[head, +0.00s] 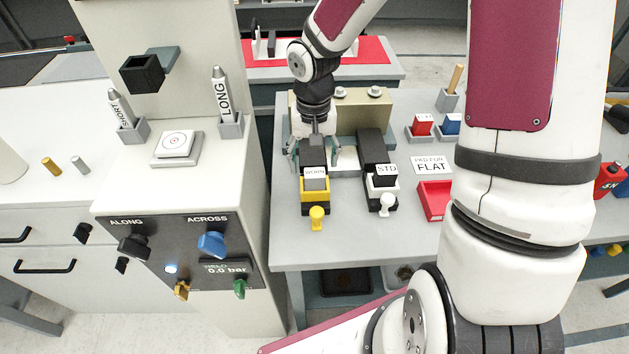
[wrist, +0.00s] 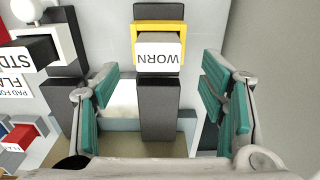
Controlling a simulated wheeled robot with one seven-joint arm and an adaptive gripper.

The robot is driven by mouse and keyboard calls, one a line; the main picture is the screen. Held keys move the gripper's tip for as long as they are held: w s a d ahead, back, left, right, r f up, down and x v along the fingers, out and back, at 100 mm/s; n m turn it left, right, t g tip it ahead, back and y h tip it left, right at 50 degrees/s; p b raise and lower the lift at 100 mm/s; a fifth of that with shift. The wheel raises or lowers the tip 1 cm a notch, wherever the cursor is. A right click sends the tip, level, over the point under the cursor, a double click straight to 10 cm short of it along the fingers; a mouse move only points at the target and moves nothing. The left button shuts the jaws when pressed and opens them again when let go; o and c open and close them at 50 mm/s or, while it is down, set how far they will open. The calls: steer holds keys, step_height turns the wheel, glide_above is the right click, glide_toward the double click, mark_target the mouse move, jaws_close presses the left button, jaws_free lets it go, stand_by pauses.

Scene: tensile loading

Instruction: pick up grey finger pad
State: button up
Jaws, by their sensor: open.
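My gripper (head: 312,150) is over the dark bar behind the label. In the wrist view my gripper (wrist: 165,105) is open, its green-padded fingers on either side of the bar, apart from it, with nothing held.
To the right is a similar bar with a white holder (head: 383,190) and a black "STD" block (head: 385,178). A red tray (head: 434,203) stands beside the "PAD FOR FLAT" sign (head: 431,165). A machine column with knobs (head: 212,244) stands at left. The table's front is clear.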

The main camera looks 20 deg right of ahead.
mark_target(315, 172)
steer(key=f, duration=0.4)
steer(key=shift+s+p, duration=0.3)
steer(key=shift+f, duration=0.6)
steer(key=c, duration=1.3)
